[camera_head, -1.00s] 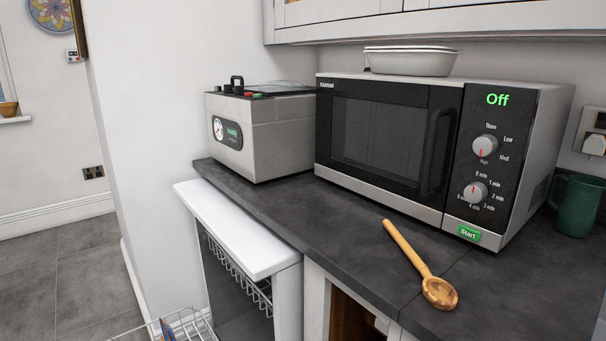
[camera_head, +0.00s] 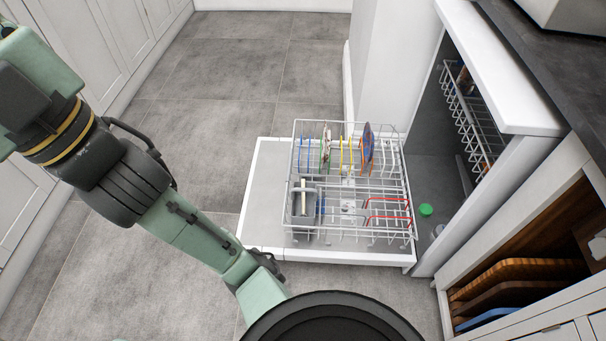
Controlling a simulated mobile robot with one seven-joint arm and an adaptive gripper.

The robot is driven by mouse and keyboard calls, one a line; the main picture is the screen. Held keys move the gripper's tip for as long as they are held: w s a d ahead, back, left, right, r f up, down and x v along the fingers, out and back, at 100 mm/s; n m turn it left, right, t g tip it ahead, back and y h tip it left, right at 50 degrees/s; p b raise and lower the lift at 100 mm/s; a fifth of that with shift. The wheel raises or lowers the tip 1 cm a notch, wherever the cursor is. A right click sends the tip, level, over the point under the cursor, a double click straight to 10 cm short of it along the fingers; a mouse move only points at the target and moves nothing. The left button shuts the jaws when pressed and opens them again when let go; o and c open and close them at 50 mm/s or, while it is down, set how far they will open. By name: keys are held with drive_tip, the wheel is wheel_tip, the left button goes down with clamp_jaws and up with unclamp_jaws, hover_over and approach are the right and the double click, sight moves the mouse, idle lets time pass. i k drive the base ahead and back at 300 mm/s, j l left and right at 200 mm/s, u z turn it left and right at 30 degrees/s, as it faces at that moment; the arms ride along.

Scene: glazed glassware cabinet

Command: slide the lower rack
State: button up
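The lower rack (camera_head: 350,228) is a white wire rack, pulled out over the lowered dishwasher door (camera_head: 262,205). It has blue, yellow, green, orange and red tines. A dark blue and orange plate-like item (camera_head: 367,146) stands at its back, with a patterned item (camera_head: 326,145) to its left. A grey basket (camera_head: 303,204) sits at its left front. My mint-green arm reaches from the upper left toward the bottom centre, left of the rack and apart from it in the picture. My gripper is not in view.
The upper rack (camera_head: 472,115) is inside the dishwasher cavity. A green round cap (camera_head: 425,210) shows at the opening, right of the lower rack. Cutting boards (camera_head: 520,280) stand in an open cabinet at right. Grey tiled floor (camera_head: 225,85) is clear behind and left of the door.

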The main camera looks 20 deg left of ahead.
sight(389, 142)
drive_tip(key=i+j+u, duration=0.25)
drive_tip(key=u, duration=0.2)
drive_tip(key=i+j+u, duration=0.3)
drive_tip(key=u, duration=0.15)
